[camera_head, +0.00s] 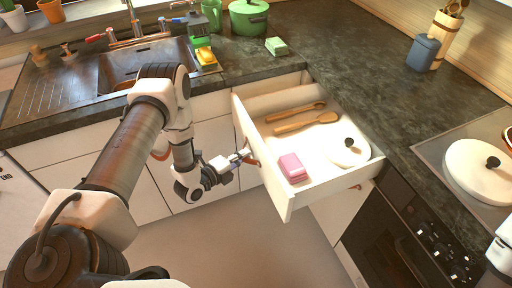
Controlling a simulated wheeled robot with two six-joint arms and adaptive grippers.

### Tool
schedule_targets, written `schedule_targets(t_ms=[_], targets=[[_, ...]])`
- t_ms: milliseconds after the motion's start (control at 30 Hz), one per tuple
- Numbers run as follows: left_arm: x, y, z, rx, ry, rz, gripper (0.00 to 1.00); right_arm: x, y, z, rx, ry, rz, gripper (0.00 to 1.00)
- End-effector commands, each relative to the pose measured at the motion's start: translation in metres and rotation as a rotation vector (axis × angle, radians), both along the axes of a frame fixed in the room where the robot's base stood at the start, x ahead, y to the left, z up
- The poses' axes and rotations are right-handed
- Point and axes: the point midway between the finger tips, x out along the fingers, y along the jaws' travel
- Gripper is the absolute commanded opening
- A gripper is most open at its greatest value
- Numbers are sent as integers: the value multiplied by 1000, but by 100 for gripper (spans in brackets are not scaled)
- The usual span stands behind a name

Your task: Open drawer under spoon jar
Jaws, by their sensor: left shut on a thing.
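The drawer (289,203) stands pulled out from under the right-hand counter, its inside open to view. A reddish-brown leather pull (253,162) is on its front. My left gripper (245,157) is at the drawer front, shut on this pull; the fingertips are small and partly hard to make out. The wooden spoon jar (447,36), with spoons in it, stands at the back of the right counter. My right gripper is out of view.
In the drawer lie a pink box (291,167), a white lid (348,153) and wooden utensils (306,122). An oven (400,240) is right of the drawer. A sink (140,65) and a green pot (248,18) are on the counter. The floor before the drawer is clear.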

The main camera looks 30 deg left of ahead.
Motion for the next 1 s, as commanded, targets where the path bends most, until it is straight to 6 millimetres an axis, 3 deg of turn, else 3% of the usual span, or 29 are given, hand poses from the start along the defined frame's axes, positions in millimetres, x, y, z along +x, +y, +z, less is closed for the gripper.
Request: schedule_targets(t_ms=[533, 600, 633, 1000], targets=[[-10, 6, -2, 0, 4, -2, 0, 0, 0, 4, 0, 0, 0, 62], [-10, 6, -2, 0, 4, -2, 34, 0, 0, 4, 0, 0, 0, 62], [-10, 6, -2, -1, 3, -3, 39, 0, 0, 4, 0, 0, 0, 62], [-15, 9, 0, 0, 3, 0, 39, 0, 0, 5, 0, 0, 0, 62]])
